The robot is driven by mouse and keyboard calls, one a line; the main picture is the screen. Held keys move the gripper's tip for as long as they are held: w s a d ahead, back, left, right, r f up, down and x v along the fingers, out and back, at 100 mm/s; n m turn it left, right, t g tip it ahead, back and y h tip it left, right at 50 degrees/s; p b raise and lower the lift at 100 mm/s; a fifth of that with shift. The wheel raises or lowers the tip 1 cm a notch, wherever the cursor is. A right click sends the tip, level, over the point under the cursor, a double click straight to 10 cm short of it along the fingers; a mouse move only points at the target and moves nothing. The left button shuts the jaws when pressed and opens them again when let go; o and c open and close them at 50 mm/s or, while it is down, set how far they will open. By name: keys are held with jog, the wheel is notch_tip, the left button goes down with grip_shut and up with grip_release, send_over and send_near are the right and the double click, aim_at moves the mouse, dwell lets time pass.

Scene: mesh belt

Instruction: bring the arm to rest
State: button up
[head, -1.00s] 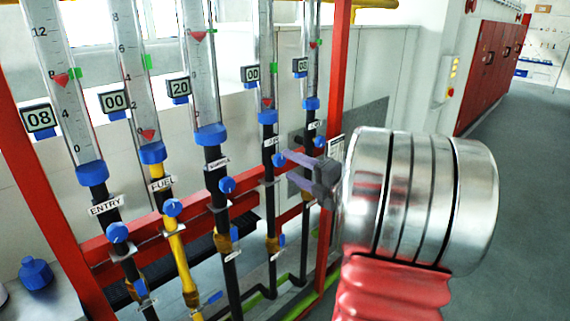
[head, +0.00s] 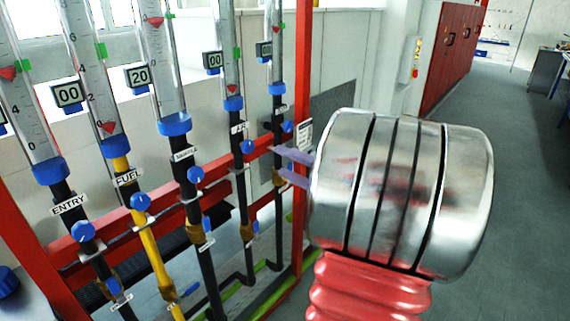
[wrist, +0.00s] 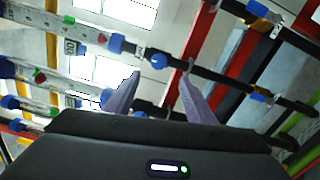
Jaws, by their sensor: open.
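My gripper (head: 285,167) shows in the head view at the left of my silver and red arm, which hides its base. Its two pale purple fingers point left toward the upright gauge tubes on the red frame. In the wrist view the fingers (wrist: 157,98) stand apart with nothing between them. Tubes and a blue knob lie beyond the fingertips. I cannot tell exactly how far the fingertips are from the nearest tubes.
Several gauge tubes with blue knobs, such as the FUEL tube (head: 154,250), fill the left on a red frame (head: 302,120). Red cabinets (head: 449,55) stand against the back wall. The grey floor (head: 520,190) at the right is clear.

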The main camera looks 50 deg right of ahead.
dwell(0.3)
jog(key=w+a+f+n+g+y, duration=0.1)
jog(key=a+f+n+g+y, duration=0.2)
jog(key=a+n, duration=0.85)
jog(key=w+a+f+n+g+y, duration=0.2)
jog(key=a+n+g+y, duration=0.45)
jog(key=a, duration=0.85)
jog(key=s+a+f+n+g+h, duration=0.1)
jog(key=s+a+n+h, duration=0.4)
jog(key=n, duration=1.1)
jog(key=s+a+f+n+g+h, duration=0.1)
jog(key=s+a+n+h, duration=0.4)
jog(key=n, duration=1.2)
jog(key=shift+s+a+f+n+g, duration=0.25)
jog(key=shift+s+a+g, duration=0.2)
jog(key=shift+s, duration=0.8)
jog(key=shift+r, duration=0.1)
